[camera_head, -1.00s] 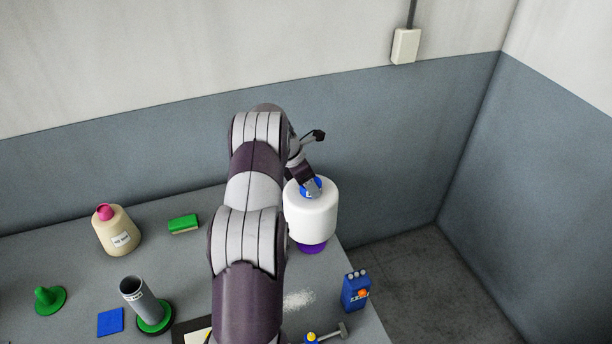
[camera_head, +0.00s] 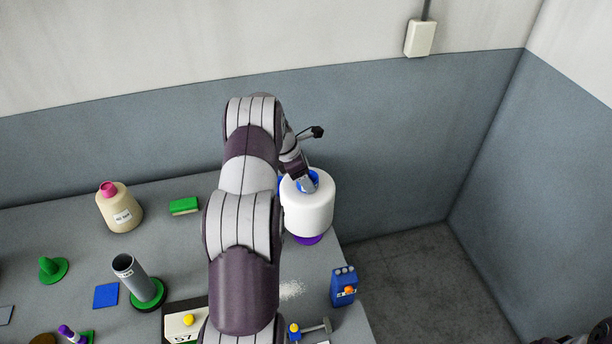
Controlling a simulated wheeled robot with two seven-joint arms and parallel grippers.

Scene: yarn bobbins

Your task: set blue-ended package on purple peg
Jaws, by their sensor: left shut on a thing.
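The blue-ended package is a white yarn bobbin (camera_head: 308,212) with a blue end (camera_head: 313,176) on top, near the right edge of the table. My left gripper (camera_head: 304,182) is shut on it at the blue end, from above. The purple peg (camera_head: 307,239) shows only as a purple base under the white bobbin; the rest of it is hidden. The bobbin looks upright over the purple base. I cannot tell whether it rests fully on it. My right gripper is not clearly in view; a dark part shows at the bottom right corner.
A cream cone with pink top (camera_head: 120,210), green block (camera_head: 184,206), green peg (camera_head: 52,269) and grey tube on a green base (camera_head: 131,273) stand left. A blue device (camera_head: 343,287) stands at the right edge. My left arm hides the table's middle.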

